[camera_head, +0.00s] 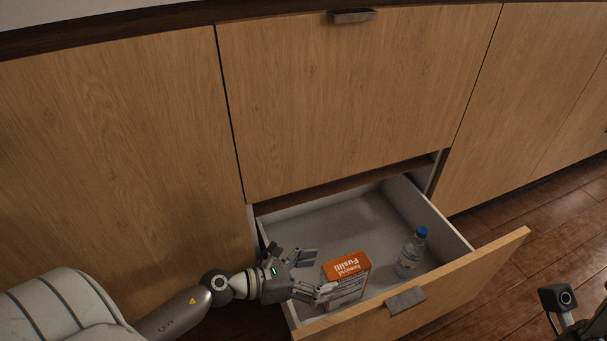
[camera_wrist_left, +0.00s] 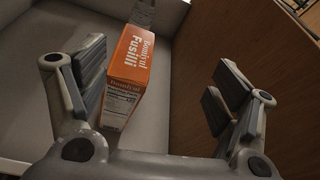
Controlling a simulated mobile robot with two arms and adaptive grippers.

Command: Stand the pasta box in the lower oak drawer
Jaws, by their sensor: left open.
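The pasta box (camera_head: 345,279), orange and white and marked Fusilli, stands upright in the open lower oak drawer (camera_head: 466,278), near the front panel. My left gripper (camera_head: 318,273) is open at the box's left side in the head view. In the left wrist view the box (camera_wrist_left: 129,62) shows between the spread fingers of the gripper (camera_wrist_left: 157,88), close to the left finger, with a clear gap to the right finger. Whether the left finger touches it I cannot tell. The box's base is partly hidden. Part of my right arm shows at the lower right; its fingers are not clear.
A clear bottle with a blue cap (camera_head: 411,252) stands in the drawer, right of the box. The drawer's back left floor (camera_head: 325,222) is free. The closed upper drawer front (camera_head: 350,100) rises above, and the drawer's metal handle (camera_head: 405,300) is at the front.

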